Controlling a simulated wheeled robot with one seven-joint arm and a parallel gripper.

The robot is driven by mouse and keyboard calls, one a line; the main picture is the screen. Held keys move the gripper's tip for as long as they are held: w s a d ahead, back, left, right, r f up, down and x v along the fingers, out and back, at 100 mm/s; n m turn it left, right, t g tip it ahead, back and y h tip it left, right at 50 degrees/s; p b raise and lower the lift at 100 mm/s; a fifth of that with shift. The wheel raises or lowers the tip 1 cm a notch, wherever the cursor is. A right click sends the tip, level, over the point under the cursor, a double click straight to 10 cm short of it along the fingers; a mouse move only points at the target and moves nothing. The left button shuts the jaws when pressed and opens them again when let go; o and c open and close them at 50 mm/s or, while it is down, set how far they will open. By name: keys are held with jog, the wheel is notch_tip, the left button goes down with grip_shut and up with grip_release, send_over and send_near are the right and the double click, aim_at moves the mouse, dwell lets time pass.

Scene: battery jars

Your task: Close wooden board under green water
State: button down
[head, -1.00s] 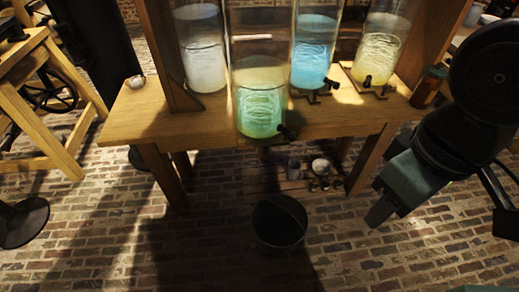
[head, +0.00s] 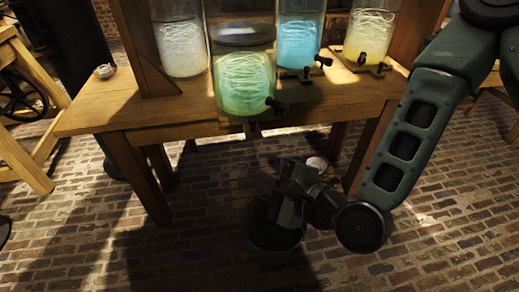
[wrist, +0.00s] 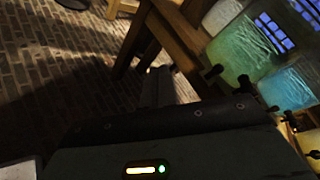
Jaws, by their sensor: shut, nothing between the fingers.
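The jar of green water (head: 243,85) stands at the front of the wooden table, farther forward than the other jars, with a dark tap at its lower right. The wooden board (head: 236,126) under it shows only as a thin edge at the table's front; how far it sticks out is hard to tell. My gripper (head: 260,180) is shut and empty, below the table's front edge and the green jar, apart from the board. In the wrist view the shut fingers (wrist: 157,86) point towards a table leg, with the green jar (wrist: 240,50) at upper right.
A dark bucket (head: 272,240) stands on the brick floor beneath my gripper, partly hidden by it. Jars of white (head: 181,45), blue (head: 301,42) and yellow (head: 369,38) water stand behind. The table legs (head: 140,180) flank the space below. The floor in front is open.

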jog(key=w+d+f+m+t+h+b, duration=0.4)
jog(key=m+t, duration=0.3)
jog(key=m, duration=0.6)
jog(key=m+t+b, duration=0.1)
jog(key=b, duration=0.3)
send_near(255, 126)
jog(key=shift+y, duration=0.4)
jog(key=x, duration=0.7)
jog(key=shift+d, duration=0.1)
jog(key=shift+w, duration=0.1)
